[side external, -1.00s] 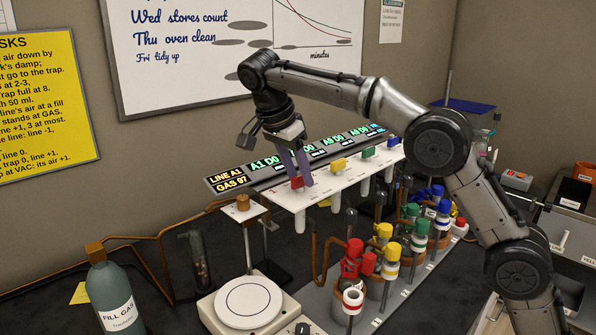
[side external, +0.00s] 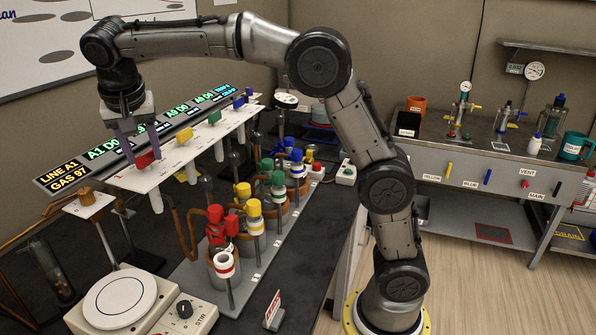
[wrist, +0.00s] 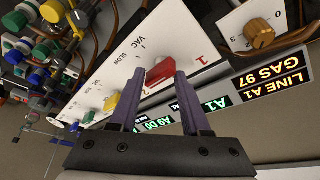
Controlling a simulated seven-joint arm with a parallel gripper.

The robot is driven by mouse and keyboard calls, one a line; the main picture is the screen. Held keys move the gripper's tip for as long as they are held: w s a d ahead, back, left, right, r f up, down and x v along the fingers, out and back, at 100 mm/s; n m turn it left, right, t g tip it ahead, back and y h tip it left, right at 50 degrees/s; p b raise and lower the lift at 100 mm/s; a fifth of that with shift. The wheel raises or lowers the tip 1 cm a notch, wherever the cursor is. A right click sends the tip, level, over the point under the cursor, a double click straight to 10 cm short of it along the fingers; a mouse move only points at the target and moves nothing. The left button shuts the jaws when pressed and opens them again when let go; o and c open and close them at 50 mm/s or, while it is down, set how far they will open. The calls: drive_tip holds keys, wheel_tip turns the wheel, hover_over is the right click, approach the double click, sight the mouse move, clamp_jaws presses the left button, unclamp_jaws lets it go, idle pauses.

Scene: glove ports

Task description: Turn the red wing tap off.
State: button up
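The red wing tap (side external: 146,160) sits at the near left end of the white sloping tap panel (side external: 166,172). It also shows in the wrist view (wrist: 160,73), beside a red "1" and near the printed words VAC and SLOW. My gripper (side external: 142,157) points down over it. Its purple fingers stand apart, one on each side of the red wing, as the wrist view also shows (wrist: 159,74). Whether either finger touches the wing, I cannot tell. The fingers partly hide the tap in the side view.
Yellow (side external: 187,135), green (side external: 214,117) and blue (side external: 239,102) taps follow along the panel. A lit display (side external: 62,177) behind reads LINE A1, GAS 97. Capped flasks stand below. A copper-topped dial box (side external: 86,197) is close on the left, with a stirrer plate (side external: 120,299) in front.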

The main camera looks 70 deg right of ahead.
drive_tip(key=n+t+y, duration=0.1)
drive_tip(key=n, duration=0.3)
drive_tip(key=shift+d+n, duration=0.15)
drive_tip(key=shift+n, duration=0.15)
drive_tip(key=n+y, duration=0.1)
drive_tip(key=n, duration=0.1)
drive_tip(key=n+y, duration=0.1)
drive_tip(key=n, duration=0.1)
drive_tip(key=shift+d+n+t, duration=0.15)
drive_tip(key=shift+n+t, duration=0.15)
drive_tip(key=shift+n, duration=0.1)
drive_tip(key=s+d+f+v, duration=0.1)
drive_tip(key=s+v, duration=0.2)
drive_tip(key=v, duration=1.5)
drive_tip(key=s+d+f+t, duration=0.1)
drive_tip(key=s+d+f, duration=0.1)
drive_tip(key=s+f, duration=1.4)
drive_tip(key=shift+s+d, duration=0.15)
drive_tip(key=shift+s, duration=1.75)
drive_tip(key=shift+o, duration=0.3)
drive_tip(key=shift+f, duration=0.15)
